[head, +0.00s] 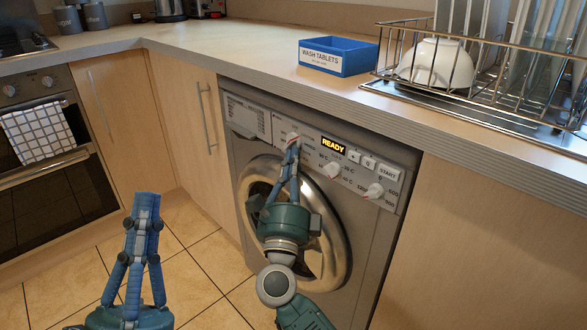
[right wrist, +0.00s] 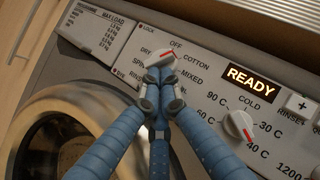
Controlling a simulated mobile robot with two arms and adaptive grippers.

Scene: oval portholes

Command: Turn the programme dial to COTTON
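The programme dial (right wrist: 160,57) is a white knob with a red mark at the left of the washing machine's panel (head: 345,160). It also shows in the head view (head: 293,137). The labels OFF, COTTON, MIXED, SPIN and DRY stand around it. COTTON (right wrist: 196,60) is to its right. My right gripper (right wrist: 159,72) has its blue fingers drawn together at the dial, tips against it. The fingertips hide its lower part, and I cannot tell which label the mark points to. My left gripper (head: 144,198) is shut and empty, low at the left, away from the machine.
A temperature dial (right wrist: 238,125) and a spin-speed dial (head: 374,190) sit further right. The display (right wrist: 251,79) reads READY, beside several buttons. The worktop (head: 240,50) above carries a blue wash tablets box (head: 338,56) and a dish rack (head: 470,95).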

